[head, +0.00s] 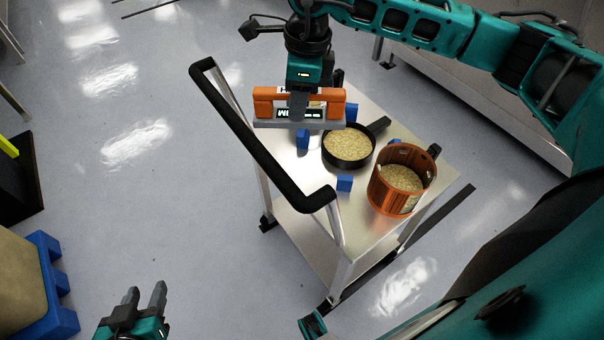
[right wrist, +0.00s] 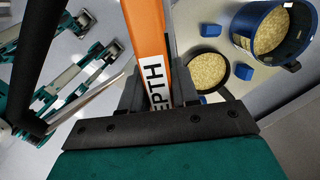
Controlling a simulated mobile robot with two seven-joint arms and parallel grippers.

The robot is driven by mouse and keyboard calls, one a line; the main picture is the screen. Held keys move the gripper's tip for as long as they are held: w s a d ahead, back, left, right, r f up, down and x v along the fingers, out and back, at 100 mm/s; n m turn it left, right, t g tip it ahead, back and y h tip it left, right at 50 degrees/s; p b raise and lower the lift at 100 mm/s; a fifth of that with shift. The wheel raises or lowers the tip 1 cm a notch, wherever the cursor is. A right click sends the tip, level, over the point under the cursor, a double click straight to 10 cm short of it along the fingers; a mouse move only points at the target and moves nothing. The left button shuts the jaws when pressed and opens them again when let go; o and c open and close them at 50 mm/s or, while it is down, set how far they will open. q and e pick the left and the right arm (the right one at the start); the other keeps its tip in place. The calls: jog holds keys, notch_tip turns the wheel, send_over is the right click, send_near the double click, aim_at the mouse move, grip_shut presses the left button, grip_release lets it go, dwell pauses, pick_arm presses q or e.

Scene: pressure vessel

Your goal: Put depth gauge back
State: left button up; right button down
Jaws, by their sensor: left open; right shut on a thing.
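The depth gauge (head: 265,100) is an orange bar with a grey base and a small lit display. My right gripper (head: 299,104) is shut on its middle and holds it over the far left part of the cart, near the handle. In the right wrist view the gauge (right wrist: 147,45) runs up between the fingers and shows the letters "EPTH". Whether its base touches anything is hard to tell. My left gripper (head: 146,296) is open and empty over the floor at bottom left.
The metal cart (head: 372,240) has a black handle (head: 250,140). A blue pallet (head: 55,290) bears a box at left. Floor between is clear.

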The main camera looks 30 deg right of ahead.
jog(key=m, duration=0.4)
jog(key=w+m, duration=0.1)
jog(key=shift+d+f+m, duration=0.2)
jog(key=shift+d+m, duration=0.2)
jog(key=m, duration=0.3)
jog(key=m+h, duration=0.1)
jog(key=shift+w+d+f+t, duration=0.15)
jog(key=shift+w+d+t, duration=0.15)
jog(key=shift+d, duration=0.05)
jog(key=shift+f+m, duration=0.15)
jog(key=shift+m, duration=0.25)
notch_tip(320, 180, down, 16)
jog(key=shift+r+b, duration=0.1)
jog(key=shift+b, duration=0.95)
notch_tip(320, 180, down, 4)
jog(key=shift+r+b, duration=0.2)
jog(key=shift+b, duration=0.15)
jog(key=shift+f, duration=0.15)
pick_arm(q)
jog(key=shift+w+d+f, duration=0.35)
jog(key=shift+d+f, duration=0.05)
jog(key=shift+d, duration=0.1)
